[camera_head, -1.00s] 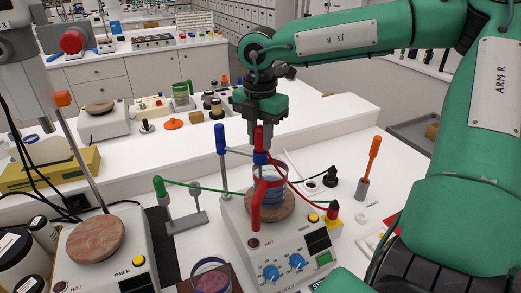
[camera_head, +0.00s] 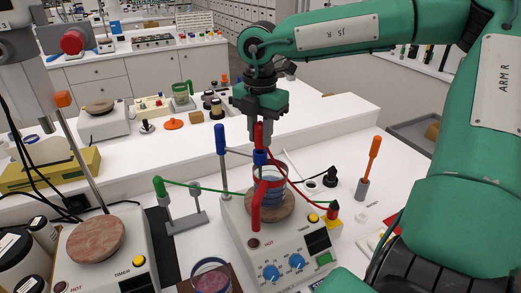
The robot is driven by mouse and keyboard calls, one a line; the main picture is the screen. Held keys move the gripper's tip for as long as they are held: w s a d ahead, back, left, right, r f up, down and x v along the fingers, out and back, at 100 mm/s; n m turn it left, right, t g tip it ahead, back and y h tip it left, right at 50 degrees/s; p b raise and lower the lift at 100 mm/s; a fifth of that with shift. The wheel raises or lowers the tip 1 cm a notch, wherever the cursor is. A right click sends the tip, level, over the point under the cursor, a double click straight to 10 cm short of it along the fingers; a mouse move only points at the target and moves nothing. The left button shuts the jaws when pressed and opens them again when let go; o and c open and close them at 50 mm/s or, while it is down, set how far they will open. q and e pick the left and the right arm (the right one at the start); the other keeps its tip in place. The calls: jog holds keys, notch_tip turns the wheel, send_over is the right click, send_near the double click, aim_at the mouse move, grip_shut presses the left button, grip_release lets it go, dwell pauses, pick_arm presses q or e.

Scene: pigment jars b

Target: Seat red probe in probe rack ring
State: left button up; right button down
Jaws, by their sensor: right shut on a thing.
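The red probe (camera_head: 258,137) is upright in my right gripper (camera_head: 259,128), which is shut on its top. The probe stands at the blue clamp (camera_head: 260,158), above the red-handled glass beaker (camera_head: 270,187) on the right hotplate. Its lower end is hard to make out behind the clamp and beaker. A red cable runs from it to a red plug (camera_head: 333,210). The grey probe rack (camera_head: 186,224) stands left of this hotplate. A green probe (camera_head: 159,187) is in its left ring, and its other ring (camera_head: 193,190) looks empty. My left gripper is out of view.
A blue-topped post (camera_head: 220,147) rises between rack and beaker. A green cable (camera_head: 215,188) crosses above the rack. The left hotplate (camera_head: 95,240), another beaker (camera_head: 211,276) and an orange-handled tool (camera_head: 373,150) stand nearby.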

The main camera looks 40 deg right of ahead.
jog(key=shift+r, duration=0.3)
jog(key=shift+r+p, duration=1.8)
jog(key=shift+r, duration=2.4)
notch_tip(320, 180, up, 8)
jog(key=p, duration=0.4)
